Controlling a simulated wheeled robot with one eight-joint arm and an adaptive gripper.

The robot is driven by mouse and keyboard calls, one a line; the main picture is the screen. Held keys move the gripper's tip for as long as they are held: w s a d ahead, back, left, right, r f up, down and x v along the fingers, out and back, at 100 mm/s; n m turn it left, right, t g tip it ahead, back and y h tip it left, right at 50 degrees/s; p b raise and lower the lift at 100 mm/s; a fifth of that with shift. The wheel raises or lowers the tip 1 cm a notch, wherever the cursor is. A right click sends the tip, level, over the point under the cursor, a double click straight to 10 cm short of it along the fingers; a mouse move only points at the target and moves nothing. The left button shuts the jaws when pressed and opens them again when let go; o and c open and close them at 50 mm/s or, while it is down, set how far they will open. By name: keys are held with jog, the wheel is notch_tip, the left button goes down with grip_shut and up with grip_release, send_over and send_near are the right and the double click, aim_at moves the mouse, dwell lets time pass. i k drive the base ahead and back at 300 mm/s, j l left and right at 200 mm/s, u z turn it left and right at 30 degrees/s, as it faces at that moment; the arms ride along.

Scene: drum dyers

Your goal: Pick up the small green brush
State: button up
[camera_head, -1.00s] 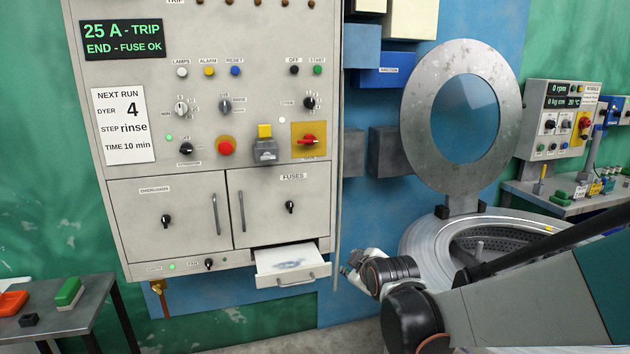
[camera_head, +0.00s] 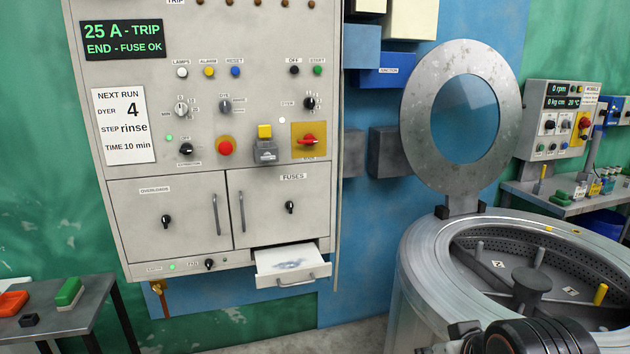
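A small green block with a pale lower edge, which looks like the green brush (camera_head: 69,292), lies on the grey table (camera_head: 75,318) at the lower left. Nothing touches it. My gripper (camera_head: 445,343) is at the bottom edge, in front of the open drum and far to the right of the brush. Only a part of the gripper shows, and its fingers are too cut off to tell whether they are open or shut.
An orange tray-like thing (camera_head: 12,303) and a small black block (camera_head: 29,320) share the table. A drawer (camera_head: 293,278) juts from the grey cabinet (camera_head: 130,255). The open drum (camera_head: 412,262) with raised round lid (camera_head: 421,95) stands at right. More green items (camera_head: 562,196) lie on a far-right bench.

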aim_at(66, 299)
jog(key=u, duration=1.75)
